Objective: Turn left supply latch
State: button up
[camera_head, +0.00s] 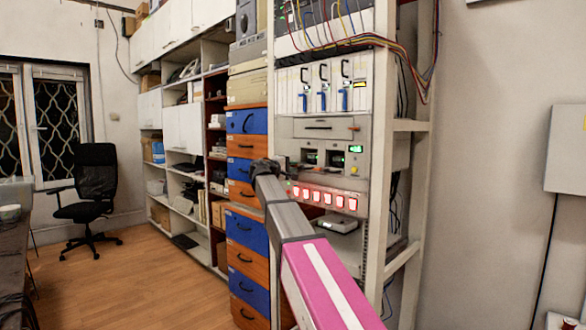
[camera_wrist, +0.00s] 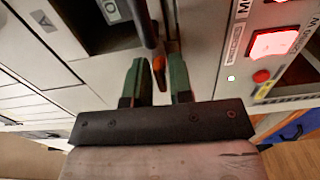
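The rack unit (camera_head: 373,165) with two dark supply bays and green displays stands in the middle of the head view. My gripper (camera_head: 266,166) is at its left side, and its fingers are too small to read there. In the wrist view my gripper (camera_wrist: 157,75) has two green fingers standing apart. A small orange-red piece (camera_wrist: 159,72), which looks like the left supply latch, lies between them, with gaps seen on both sides. I cannot tell whether either finger touches it. A dark curved handle (camera_wrist: 143,22) rises just beyond the fingers.
Red lit switches (camera_head: 325,197) run below the bays; one lit switch (camera_wrist: 273,43) is right of my fingers. Blue and orange drawers (camera_head: 246,230) stand left of the rack. A white rack post (camera_head: 378,150) is at right. An office chair (camera_head: 90,190) stands far left on open floor.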

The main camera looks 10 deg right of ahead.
jog(key=v, duration=1)
jog(key=s+d+f+m+g+y, duration=0.1)
jog(key=s+d+f+g+y, duration=0.15)
jog(key=f, duration=0.95)
jog(key=s+d+f+g+y, duration=0.1)
jog(key=s+d+f+y, duration=0.2)
jog(key=f, duration=0.8)
jog(key=s+d+f+m+g+y, duration=0.1)
jog(key=s+d+f+g, duration=0.2)
jog(key=f, duration=0.9)
jog(key=s+f+m+g+y, duration=0.4)
jog(key=s+f+y, duration=0.4)
jog(key=s+f, duration=1.4)
jog(key=shift+s+a+f+m, duration=0.3)
jog(key=shift+f+m, duration=0.15)
jog(key=shift+m, duration=0.05)
